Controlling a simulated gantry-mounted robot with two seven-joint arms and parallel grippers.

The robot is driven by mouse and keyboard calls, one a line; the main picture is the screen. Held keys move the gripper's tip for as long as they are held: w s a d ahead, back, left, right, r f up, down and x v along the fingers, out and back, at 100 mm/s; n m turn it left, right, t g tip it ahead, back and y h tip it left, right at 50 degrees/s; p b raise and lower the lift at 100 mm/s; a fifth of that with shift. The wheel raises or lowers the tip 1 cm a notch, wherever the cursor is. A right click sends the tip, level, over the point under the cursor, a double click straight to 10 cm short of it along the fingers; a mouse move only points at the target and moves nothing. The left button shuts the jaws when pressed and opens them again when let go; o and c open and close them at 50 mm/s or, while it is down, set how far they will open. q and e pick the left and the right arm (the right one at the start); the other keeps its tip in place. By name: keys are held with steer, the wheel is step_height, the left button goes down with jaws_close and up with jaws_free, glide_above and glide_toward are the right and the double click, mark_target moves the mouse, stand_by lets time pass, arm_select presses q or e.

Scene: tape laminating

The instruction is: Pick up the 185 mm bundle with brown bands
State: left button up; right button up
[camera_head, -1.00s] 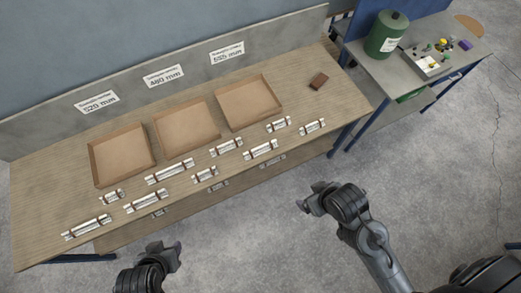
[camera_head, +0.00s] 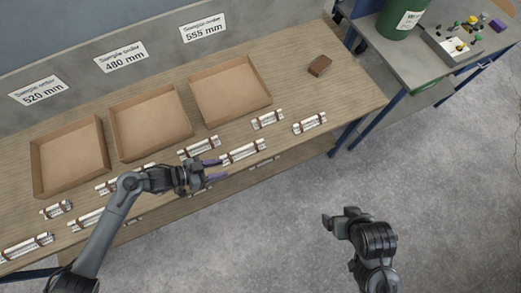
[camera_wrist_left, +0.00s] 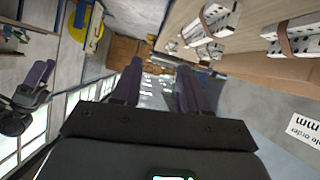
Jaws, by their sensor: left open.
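Several white bundles of differing lengths with brown bands lie in rows on the wooden table. They include a long one (camera_head: 244,151), a medium one (camera_head: 199,146), one at the right end (camera_head: 309,123) and one behind it (camera_head: 267,119). Printed lengths are unreadable, so I cannot tell which is 185 mm. My left gripper (camera_head: 217,169) is open and empty, its fingers pointing right, just in front of the long and medium bundles. In the left wrist view its fingers (camera_wrist_left: 160,88) are apart, with banded bundles (camera_wrist_left: 213,22) at upper right. My right gripper (camera_head: 336,222) hangs over the floor, its jaw opening unclear.
Three open cardboard boxes (camera_head: 207,120) stand behind the bundles, below sample order signs (camera_head: 122,57) on the wall. A small brown block (camera_head: 320,65) lies at the table's right. A side table holds a green canister (camera_head: 402,20) and a parts tray (camera_head: 447,52).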

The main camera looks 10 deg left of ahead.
arm_select(q)
steer(key=b, duration=0.3)
glide_toward(241, 149)
steer(key=s, duration=0.1)
steer(key=s+a, duration=0.1)
steer(key=shift+s+r+m+t, duration=0.25)
steer(key=shift+r+m+t, duration=0.05)
steer(key=shift+r+m, duration=0.1)
steer(key=shift+w+y+b, duration=0.2)
steer(key=shift+y+b, duration=0.1)
steer(key=x, duration=0.4)
steer(key=shift+w+d+r, duration=0.1)
steer(key=shift+w+d, duration=0.15)
steer(key=shift+w+b+x, duration=0.25)
steer(key=shift+b+x, duration=0.45)
steer(key=shift+x, duration=1.95)
steer(key=shift+w+d+f, duration=0.2)
steer(key=shift+d+f, duration=0.05)
steer(key=shift+f, duration=0.05)
arm_select(e)
step_height(241, 149, down, 7)
steer(key=shift+s, duration=0.1)
arm_select(q)
jaws_close()
